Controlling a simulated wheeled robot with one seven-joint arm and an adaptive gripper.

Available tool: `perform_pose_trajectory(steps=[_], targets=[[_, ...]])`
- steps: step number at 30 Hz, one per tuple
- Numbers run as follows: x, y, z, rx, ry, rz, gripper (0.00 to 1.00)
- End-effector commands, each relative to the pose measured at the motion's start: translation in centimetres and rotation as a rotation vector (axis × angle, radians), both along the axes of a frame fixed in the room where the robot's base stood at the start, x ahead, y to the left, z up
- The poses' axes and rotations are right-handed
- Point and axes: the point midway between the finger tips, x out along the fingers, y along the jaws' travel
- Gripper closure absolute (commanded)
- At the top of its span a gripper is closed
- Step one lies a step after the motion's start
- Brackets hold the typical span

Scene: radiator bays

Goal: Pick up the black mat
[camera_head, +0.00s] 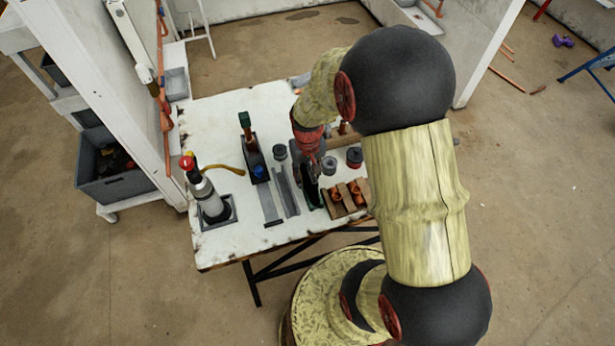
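I cannot clearly make out a black mat in the head view. A narrow dark item with a green edge (313,194) is at the fingers of my gripper (311,180); I cannot tell whether it is the mat. My gripper points down over the right half of the white table (225,118). The fingers are small and partly hidden, so I cannot tell whether they are open or touch that item. My arm covers the table's right side.
Grey metal channels (285,190) lie left of my gripper. A wooden block with copper fittings (346,196) is close on its right. A dark holder with a green-topped bottle (253,158) and a torch cylinder (207,197) stand further left.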

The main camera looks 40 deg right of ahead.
Motion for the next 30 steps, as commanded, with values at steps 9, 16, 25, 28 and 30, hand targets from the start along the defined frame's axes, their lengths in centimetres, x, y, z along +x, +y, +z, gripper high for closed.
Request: perform_pose_trajectory(steps=[9,16,25,28,30], targets=[[0.05,-0.03,-0.31,0.000,-0.001,0.000,0.70],[0.04,-0.02,-0.31,0.000,-0.001,0.000,0.83],[0.04,-0.02,-0.31,0.000,-0.001,0.000,1.00],[0.04,-0.02,-0.31,0.000,-0.001,0.000,1.00],[0.04,-0.02,-0.31,0.000,-0.001,0.000,1.00]])
